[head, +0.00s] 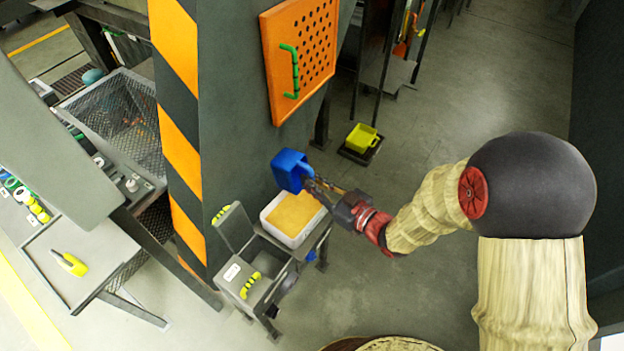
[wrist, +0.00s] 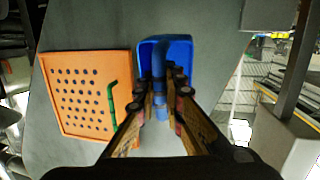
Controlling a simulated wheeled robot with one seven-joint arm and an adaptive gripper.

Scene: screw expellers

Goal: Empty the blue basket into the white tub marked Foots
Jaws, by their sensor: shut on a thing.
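The blue basket (head: 288,168) hangs in the air, with my gripper (head: 313,184) shut on it at its right side in the head view. The basket also shows in the wrist view (wrist: 181,55), between and beyond the fingertips (wrist: 165,95). It looks tilted, but I cannot see what is inside it. A white tub (head: 281,236) filled with a tan, flat-topped material stands on a grey stand, below the basket in the head view. I cannot read any mark on this tub.
A grey hopper box with yellow handles (head: 251,286) and a small white label stands left of the tub. A large grey machine body with an orange perforated panel (head: 299,50) and green handle rises behind. A yellow-green container (head: 361,138) sits on the floor. Floor at right is clear.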

